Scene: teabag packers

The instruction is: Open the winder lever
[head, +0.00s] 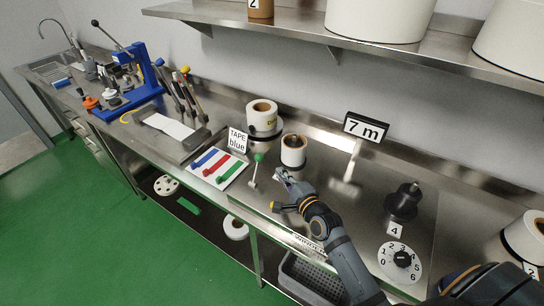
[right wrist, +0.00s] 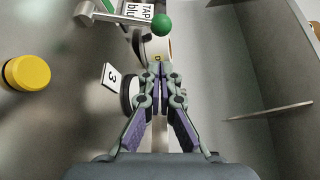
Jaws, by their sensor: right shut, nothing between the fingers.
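A lever with a green ball knob (head: 258,158) stands on the steel bench, its thin metal stem leaning slightly. In the right wrist view the green ball (right wrist: 162,24) is at the top, just beyond and above the fingertips, with a metal arm to its left. My right gripper (head: 279,173) is just right of the lever in the head view. It is shut and empty, and its fingertips (right wrist: 159,72) are apart from the ball. A yellow knob (head: 274,207) sits left of my right wrist; it also shows in the right wrist view (right wrist: 27,73). My left gripper is out of view.
A white roll (head: 294,151) stands just beyond my gripper. A "TAPE blue" sign (head: 237,140) and a tray of coloured strips (head: 217,181) are to the left. A black spindle (head: 404,202) and numbered dial (head: 400,262) are to the right. A shelf (head: 330,45) overhangs the back.

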